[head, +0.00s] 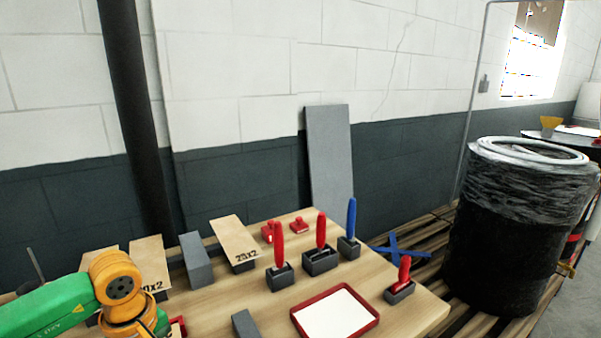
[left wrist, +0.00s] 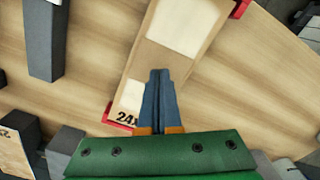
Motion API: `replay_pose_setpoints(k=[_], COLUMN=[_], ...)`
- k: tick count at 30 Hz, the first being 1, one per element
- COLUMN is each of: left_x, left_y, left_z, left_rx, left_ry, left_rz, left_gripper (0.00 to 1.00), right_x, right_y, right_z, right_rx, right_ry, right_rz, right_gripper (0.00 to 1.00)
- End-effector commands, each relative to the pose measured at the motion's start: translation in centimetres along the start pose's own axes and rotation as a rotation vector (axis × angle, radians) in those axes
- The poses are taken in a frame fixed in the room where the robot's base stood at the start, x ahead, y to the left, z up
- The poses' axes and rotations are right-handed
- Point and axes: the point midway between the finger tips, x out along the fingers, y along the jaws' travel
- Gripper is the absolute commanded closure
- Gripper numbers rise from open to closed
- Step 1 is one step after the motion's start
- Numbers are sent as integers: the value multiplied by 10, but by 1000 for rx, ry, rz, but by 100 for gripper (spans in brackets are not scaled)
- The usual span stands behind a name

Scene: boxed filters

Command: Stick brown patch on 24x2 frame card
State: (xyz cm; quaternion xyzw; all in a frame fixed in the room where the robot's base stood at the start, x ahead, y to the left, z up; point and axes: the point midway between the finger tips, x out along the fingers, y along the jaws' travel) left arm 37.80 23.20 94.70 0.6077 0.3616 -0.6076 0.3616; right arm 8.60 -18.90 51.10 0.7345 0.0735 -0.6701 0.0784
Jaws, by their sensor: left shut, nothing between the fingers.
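In the left wrist view, the 24x2 frame card (left wrist: 160,68) lies on the wooden table, running from the lower left to the upper right. Its printed label reads "24X", the rest hidden behind my gripper. Two paler rectangles show on it, a large one (left wrist: 182,24) near the far end and a smaller one (left wrist: 132,95) near the label. My left gripper (left wrist: 160,72) is shut and empty over the card's lower half; I cannot tell whether it touches. My right gripper is in neither view.
Red holders (left wrist: 120,117) sit at the card's ends. In the head view, a 25X2 box (head: 233,240), grey blocks (head: 195,262), red-handled tools in grey stands (head: 320,262) and a red-rimmed white tray (head: 335,313) crowd the table. A black wrapped drum (head: 515,235) stands at the right.

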Motion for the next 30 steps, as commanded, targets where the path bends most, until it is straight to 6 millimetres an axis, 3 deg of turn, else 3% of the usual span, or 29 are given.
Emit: replay_pose_setpoints(k=[30], left_x=[15], left_y=[0], left_z=[0], left_rx=[0], left_ry=[-1], left_rz=[-1], left_gripper=[100], right_x=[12], right_y=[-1], right_z=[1], right_rx=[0], right_ry=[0], right_rz=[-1], right_gripper=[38])
